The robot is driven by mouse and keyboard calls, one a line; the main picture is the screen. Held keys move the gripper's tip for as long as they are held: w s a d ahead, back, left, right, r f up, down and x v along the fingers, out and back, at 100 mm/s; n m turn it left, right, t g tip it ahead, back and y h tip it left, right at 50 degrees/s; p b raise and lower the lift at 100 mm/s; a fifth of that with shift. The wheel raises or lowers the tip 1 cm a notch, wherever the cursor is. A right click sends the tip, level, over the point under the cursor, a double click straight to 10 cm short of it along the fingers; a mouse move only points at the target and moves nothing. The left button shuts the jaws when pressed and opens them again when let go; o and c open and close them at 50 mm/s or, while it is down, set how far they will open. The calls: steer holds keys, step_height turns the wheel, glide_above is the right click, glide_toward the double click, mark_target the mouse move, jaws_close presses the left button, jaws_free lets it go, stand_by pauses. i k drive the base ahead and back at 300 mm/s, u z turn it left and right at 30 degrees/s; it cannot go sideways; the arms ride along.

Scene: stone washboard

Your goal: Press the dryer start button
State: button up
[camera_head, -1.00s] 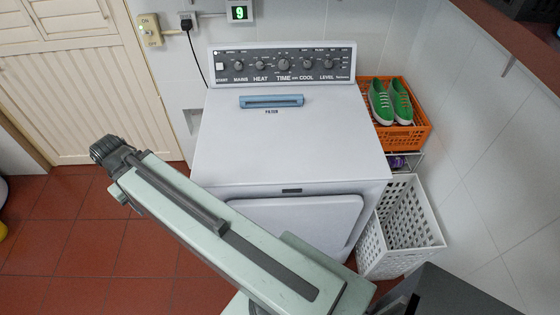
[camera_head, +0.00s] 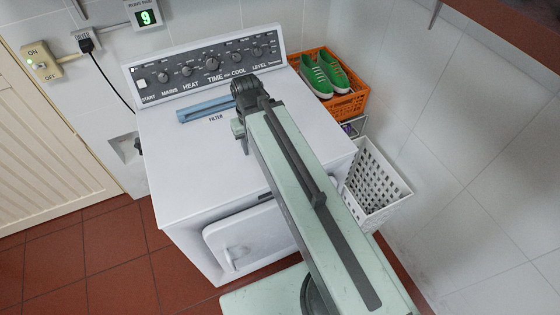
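The white dryer (camera_head: 190,165) stands against the back wall with a dark control panel (camera_head: 205,65) along its top rear edge. The start button, a small white square (camera_head: 142,82), is at the panel's left end above the START label. It is unobstructed in view. Several round knobs run to its right. My pale green arm reaches up from the bottom right over the dryer, with its dark far joint in front of the top near the panel's middle. My gripper cannot be made out in this view.
A blue filter handle (camera_head: 205,109) sits on the dryer top. An orange crate (camera_head: 348,104) with green shoes (camera_head: 325,74) and a white basket (camera_head: 375,185) stand at the right. A wall switch (camera_head: 41,62) and a plugged cable are at the left. Red floor shows at lower left.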

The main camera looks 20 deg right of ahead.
mark_target(142, 83)
steer(key=z, duration=2.05)
steer(key=k, duration=2.35)
steer(key=u, duration=1.15)
steer(key=i, duration=1)
steer(key=z, duration=0.05)
